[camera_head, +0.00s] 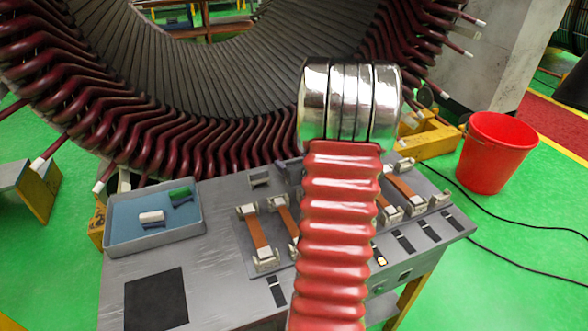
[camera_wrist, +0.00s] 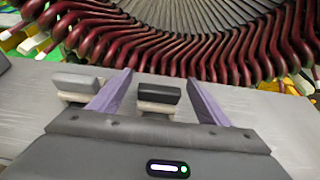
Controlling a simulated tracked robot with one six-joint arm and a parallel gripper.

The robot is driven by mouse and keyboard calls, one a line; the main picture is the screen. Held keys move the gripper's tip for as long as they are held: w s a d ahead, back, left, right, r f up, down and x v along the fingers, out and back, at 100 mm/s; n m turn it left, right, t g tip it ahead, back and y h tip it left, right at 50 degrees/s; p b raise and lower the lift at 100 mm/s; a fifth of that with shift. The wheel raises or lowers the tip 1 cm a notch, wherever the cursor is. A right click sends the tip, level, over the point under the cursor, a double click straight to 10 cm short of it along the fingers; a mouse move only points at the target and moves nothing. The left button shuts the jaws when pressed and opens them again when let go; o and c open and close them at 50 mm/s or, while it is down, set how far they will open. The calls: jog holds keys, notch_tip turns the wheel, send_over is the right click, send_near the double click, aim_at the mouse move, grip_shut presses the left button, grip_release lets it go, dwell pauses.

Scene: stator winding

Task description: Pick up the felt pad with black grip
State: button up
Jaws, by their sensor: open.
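The felt pad with black grip (camera_wrist: 158,95) shows in the wrist view as a dark block on a cream pad, resting on the grey bench top. My gripper (camera_wrist: 160,79) is open, with one purple-grey finger on each side of this pad. Clear gaps show between the pad and both fingers. The pad's lower front is partly hidden by my gripper body. In the head view my red-sleeved arm covers most of that area, and I cannot make out the black-grip pad there.
A similar pad with a grey grip (camera_wrist: 77,82) sits just outside the left finger. The stator (camera_head: 200,140) rises close behind the bench (camera_head: 220,285). A blue tray (camera_head: 155,241) at left holds white and green pieces. Copper bars on clamps (camera_head: 256,232) stand mid-bench.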

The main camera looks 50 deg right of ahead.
jog(key=shift+x, duration=1.95)
jog(key=c, duration=1.2)
jog(key=shift+o, duration=0.2)
notch_tip(320, 180, up, 10)
